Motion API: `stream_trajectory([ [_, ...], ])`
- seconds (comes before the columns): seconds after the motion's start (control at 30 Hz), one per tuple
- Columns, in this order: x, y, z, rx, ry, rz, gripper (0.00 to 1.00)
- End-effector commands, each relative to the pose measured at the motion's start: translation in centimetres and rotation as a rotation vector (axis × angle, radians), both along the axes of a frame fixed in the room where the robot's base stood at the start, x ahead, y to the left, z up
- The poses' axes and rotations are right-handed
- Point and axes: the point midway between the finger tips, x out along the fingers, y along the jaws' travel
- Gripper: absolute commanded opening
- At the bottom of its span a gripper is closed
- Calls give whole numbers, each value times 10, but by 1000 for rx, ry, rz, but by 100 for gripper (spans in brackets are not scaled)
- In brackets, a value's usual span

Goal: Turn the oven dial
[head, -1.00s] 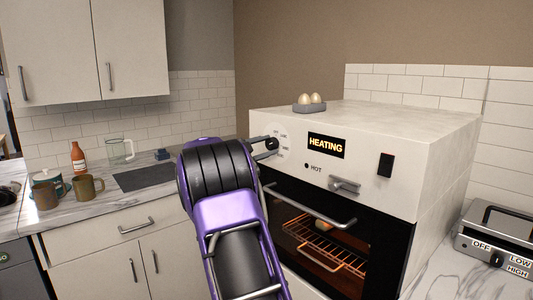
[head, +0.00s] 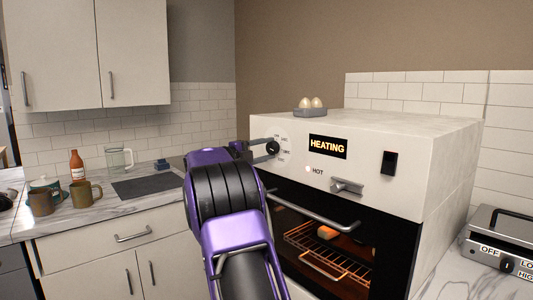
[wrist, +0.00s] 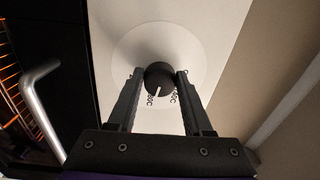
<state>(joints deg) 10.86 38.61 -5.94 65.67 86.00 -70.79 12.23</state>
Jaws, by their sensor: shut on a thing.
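The oven (head: 370,150) is a white box with a dark glass door and a sign reading HEATING (head: 328,147). Its black round dial (wrist: 159,78) has a white pointer line and sits on a pale disc with printed temperatures. My gripper (wrist: 158,80) has one finger on each side of the dial and is shut on it. In the head view the dial (head: 273,148) shows at the left of the oven's front panel, with my gripper at it. My purple and black arm hides part of the panel's left edge.
The oven door handle (head: 318,209) runs below the panel. A lever (head: 347,187) and a black switch (head: 390,163) are farther right. Eggs in a grey holder (head: 310,112) stand on top. Mugs (head: 85,195) and a bottle (head: 77,166) are on the left counter.

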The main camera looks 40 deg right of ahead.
Motion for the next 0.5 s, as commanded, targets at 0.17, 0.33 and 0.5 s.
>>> stream_trajectory([
  [0.17,0,0,0,2,-15,0,0],
  [0.33,0,0,0,2,-16,0,0],
  [0.5,0,0,0,2,-15,0,54],
])
